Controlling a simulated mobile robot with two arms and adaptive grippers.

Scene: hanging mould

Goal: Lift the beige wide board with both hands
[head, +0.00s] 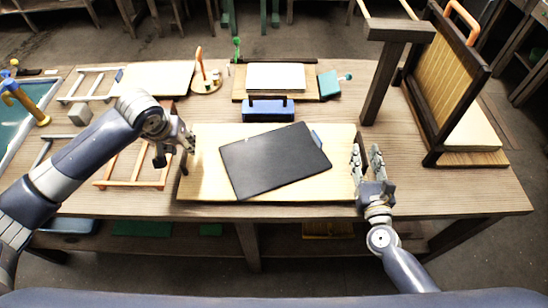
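The beige wide board (205,174) lies flat on the workbench in the head view. A dark rectangular plate (275,160) lies askew on top and hides its middle. My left gripper (174,150) is at the board's left edge, with its fingers apart. My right gripper (366,162) is at the board's right edge, with its fingers apart and pointing away from me. I cannot tell whether either gripper touches the board.
A blue block-like tool (268,108) stands just behind the board. A dark upright frame (452,85) and a post (382,85) stand at the right. Wooden frames (135,168) lie at the left. Bare bench (440,190) shows at the front right.

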